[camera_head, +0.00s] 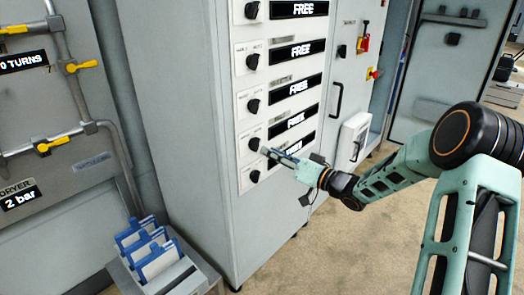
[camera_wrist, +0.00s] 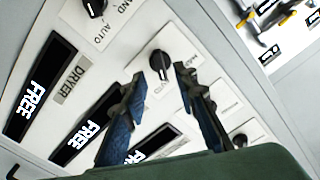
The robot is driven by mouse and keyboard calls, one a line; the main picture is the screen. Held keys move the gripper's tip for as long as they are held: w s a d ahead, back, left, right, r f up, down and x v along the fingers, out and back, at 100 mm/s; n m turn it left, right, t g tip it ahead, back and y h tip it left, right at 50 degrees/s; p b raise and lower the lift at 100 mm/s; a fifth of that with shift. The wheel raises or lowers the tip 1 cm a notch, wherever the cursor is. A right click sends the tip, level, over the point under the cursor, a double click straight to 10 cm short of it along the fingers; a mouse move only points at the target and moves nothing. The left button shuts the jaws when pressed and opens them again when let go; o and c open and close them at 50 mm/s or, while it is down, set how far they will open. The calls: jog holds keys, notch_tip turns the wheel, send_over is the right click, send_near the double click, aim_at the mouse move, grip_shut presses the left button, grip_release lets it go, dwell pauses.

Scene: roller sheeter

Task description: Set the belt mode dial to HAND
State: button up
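Several black dials with small white label plates run down the front of the grey cabinet in the head view. My gripper (camera_head: 267,151) is at the second dial from the bottom (camera_head: 254,144). In the wrist view my gripper (camera_wrist: 160,74) has its fingers apart, with a black dial (camera_wrist: 160,63) between or just beyond the fingertips. I cannot tell whether they touch it. Another dial (camera_wrist: 95,7) has a plate reading AUTO and partly HAND. A further dial (camera_wrist: 239,141) is beside the right finger. No label reading belt is legible, so I cannot tell which dial it is.
Black displays reading FREE (camera_head: 300,51) stand beside the dials. A label reads DRYER (camera_wrist: 73,77). Red and yellow switches (camera_head: 363,43) are on the cabinet's right part, above a white box (camera_head: 352,138). A rack of blue-edged cards (camera_head: 155,260) stands at lower left.

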aim_at(258, 146)
jog(key=x, duration=0.4)
jog(key=shift+w+a+b, duration=0.3)
grip_shut()
